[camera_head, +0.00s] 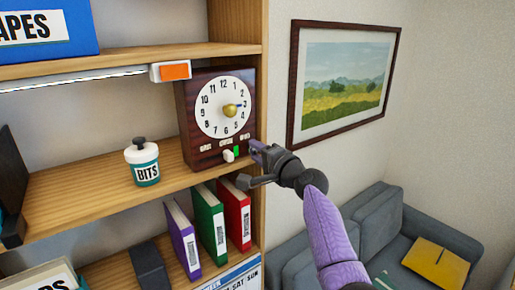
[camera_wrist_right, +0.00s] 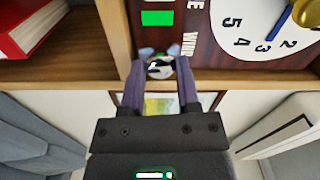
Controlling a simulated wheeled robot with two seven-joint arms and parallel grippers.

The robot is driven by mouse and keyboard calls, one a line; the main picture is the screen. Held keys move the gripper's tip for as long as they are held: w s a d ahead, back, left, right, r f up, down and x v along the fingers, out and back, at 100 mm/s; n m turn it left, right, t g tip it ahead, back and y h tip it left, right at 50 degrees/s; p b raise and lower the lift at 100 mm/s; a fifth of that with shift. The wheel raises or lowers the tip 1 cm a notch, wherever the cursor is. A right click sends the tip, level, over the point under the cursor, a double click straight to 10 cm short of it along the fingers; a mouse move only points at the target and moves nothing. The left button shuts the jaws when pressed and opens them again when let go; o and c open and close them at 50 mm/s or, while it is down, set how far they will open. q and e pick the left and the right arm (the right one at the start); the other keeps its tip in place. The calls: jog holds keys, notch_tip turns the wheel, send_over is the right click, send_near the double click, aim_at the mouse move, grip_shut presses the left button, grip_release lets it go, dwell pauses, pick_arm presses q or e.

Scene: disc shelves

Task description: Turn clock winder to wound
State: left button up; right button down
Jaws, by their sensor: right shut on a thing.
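The clock (camera_head: 186,95) is a dark wooden box with a white dial, standing at the right end of the upper shelf. A green mark (camera_head: 237,151) shows beside the knob. My right gripper (camera_head: 249,165) is at the clock's lower right corner. In the right wrist view, a small rounded piece, seemingly the winder (camera_wrist_right: 160,68), lies between its fingertips (camera_wrist_right: 160,78), near the "WOUND" label (camera_wrist_right: 189,44). The fingers partly cover it. My left gripper is out of view.
A "BITS" jar (camera_head: 142,163) stands left of the clock. A framed picture (camera_head: 343,85) and grey sofa (camera_head: 385,225) are to the right.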

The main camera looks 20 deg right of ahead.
jog(key=shift+m, duration=0.7)
jog(key=shift+c, duration=1.7)
grip_release()
jog(key=shift+s, duration=0.1)
jog(key=shift+s+d+p, duration=0.2)
jog(key=shift+s+p, duration=0.05)
jog(key=shift+p, duration=0.05)
jog(key=b+v, duration=0.1)
jog(key=v, duration=0.8)
